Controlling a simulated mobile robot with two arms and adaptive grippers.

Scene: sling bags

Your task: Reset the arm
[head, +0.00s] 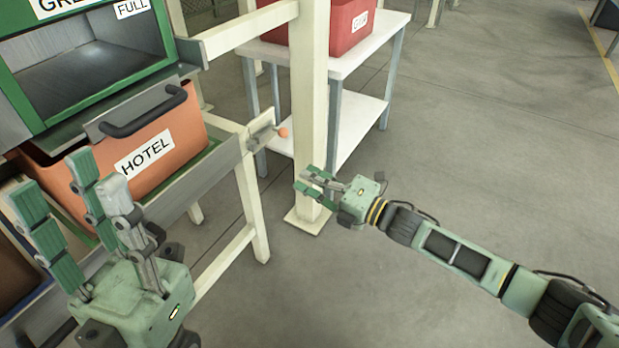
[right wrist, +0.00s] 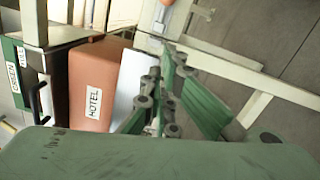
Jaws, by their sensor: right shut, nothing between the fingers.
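My left gripper (head: 68,182) is at the lower left of the head view. Its green fingers point up and stand apart, with nothing between them. It is in front of the orange bin labelled HOTEL (head: 165,150). My right gripper (head: 308,187) is near the middle of the head view, in front of the foot of a cream post. It is shut and empty, and its arm reaches in from the right. Its green fingers also show in the right wrist view (right wrist: 185,95), with the HOTEL bin (right wrist: 92,85) to their left.
A green-framed cabinet (head: 20,95) with a dark handle (head: 145,112) stands at the left. A cream post (head: 309,100) rises behind my right gripper. A white table (head: 372,48) carries a red bin (head: 335,25). The grey floor (head: 500,130) on the right is clear.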

